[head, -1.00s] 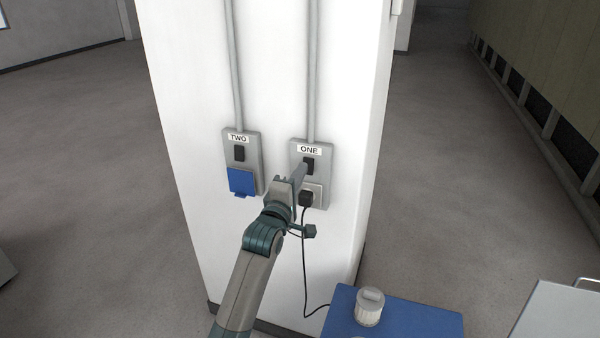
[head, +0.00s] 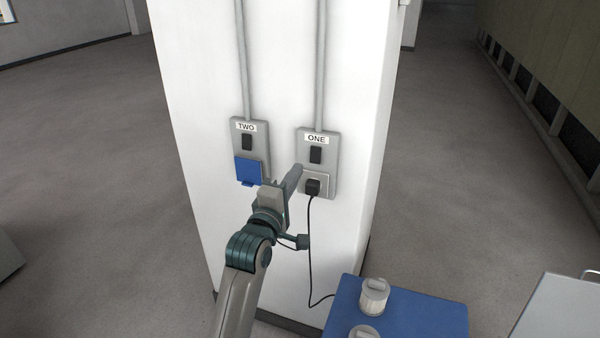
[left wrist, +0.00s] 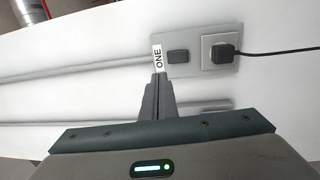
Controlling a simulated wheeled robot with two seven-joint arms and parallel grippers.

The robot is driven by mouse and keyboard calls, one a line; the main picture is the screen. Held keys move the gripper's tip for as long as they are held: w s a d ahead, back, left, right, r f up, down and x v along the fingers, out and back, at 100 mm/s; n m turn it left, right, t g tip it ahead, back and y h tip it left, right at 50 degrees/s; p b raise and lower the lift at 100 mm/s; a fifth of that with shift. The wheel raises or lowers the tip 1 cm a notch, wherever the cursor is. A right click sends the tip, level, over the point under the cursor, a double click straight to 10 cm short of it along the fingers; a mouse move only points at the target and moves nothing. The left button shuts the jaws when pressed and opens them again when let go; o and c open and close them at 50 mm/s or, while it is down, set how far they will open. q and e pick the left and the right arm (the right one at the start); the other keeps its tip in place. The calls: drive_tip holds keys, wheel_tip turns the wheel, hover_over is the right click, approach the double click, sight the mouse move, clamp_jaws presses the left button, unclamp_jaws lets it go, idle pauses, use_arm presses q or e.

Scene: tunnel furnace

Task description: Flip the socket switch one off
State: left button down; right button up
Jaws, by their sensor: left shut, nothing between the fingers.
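The socket box labelled ONE (head: 331,150) is on the white pillar, with a black rocker switch (head: 316,155) above a socket that holds a black plug (head: 313,187). It also shows in the left wrist view, with its switch (left wrist: 178,57) and plug (left wrist: 223,53). My left gripper (head: 296,170) is shut and empty. Its tips are just left of and below switch one in the head view, seemingly apart from it. In the left wrist view the fingers (left wrist: 158,80) end near the ONE label. Which way the switch is tipped is too small to tell. My right gripper is out of view.
Socket box TWO (head: 264,140), with a black switch (head: 246,142) and a blue cover (head: 249,171), is to the left. A black cable (head: 309,250) hangs from the plug. A blue-topped surface (head: 425,310) with white-lidded jars (head: 374,296) stands at the lower right.

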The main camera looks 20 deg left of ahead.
use_arm(q)
drive_tip(key=shift+s+r, duration=0.2)
drive_tip(key=shift+s, duration=0.95)
drive_tip(key=shift+w+f, duration=0.1)
